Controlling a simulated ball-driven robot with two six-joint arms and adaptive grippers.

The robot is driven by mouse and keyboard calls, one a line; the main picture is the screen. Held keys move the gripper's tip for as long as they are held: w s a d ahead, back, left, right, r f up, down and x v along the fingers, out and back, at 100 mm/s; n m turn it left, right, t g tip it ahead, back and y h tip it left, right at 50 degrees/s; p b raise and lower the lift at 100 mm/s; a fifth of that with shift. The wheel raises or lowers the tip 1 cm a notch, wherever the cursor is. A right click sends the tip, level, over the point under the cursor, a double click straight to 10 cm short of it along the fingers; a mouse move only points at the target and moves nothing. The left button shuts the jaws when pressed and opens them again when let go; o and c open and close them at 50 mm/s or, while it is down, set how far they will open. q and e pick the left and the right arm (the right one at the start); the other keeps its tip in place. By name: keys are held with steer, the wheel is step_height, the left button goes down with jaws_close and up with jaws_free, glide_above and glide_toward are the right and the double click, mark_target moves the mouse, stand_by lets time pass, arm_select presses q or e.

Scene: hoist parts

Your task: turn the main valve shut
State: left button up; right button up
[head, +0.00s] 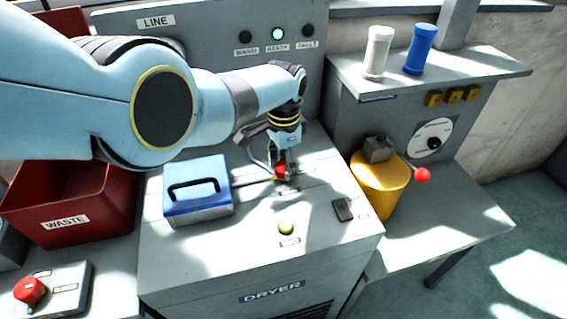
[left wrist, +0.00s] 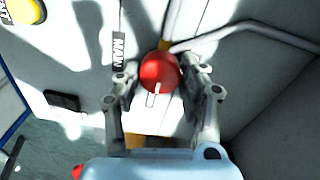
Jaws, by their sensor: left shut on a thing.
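The main valve has a red round knob (left wrist: 160,73), with a label reading "MAIN" (left wrist: 119,50) beside it in the left wrist view. In the head view the red knob (head: 282,171) shows on top of the dryer cabinet (head: 200,255), partly hidden by my gripper. My left gripper (head: 284,163) points down at it, and in the left wrist view its two fingers (left wrist: 161,88) stand on either side of the red knob, shut on it. A grey pipe runs away from the knob. My right gripper is in neither view.
A blue box with a black handle (head: 198,188) stands left of the valve. A yellow button (head: 286,229) and a dark switch (head: 343,209) are in front. A red waste bin (head: 100,215) stands at far left, a yellow cylinder (head: 380,188) at right.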

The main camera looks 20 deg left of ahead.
arm_select(q)
steer(key=o, duration=1.2)
steer(key=shift+w, duration=0.1)
steer(key=shift+r, duration=0.1)
step_height(320, 180, up, 12)
steer(key=shift+f, duration=0.1)
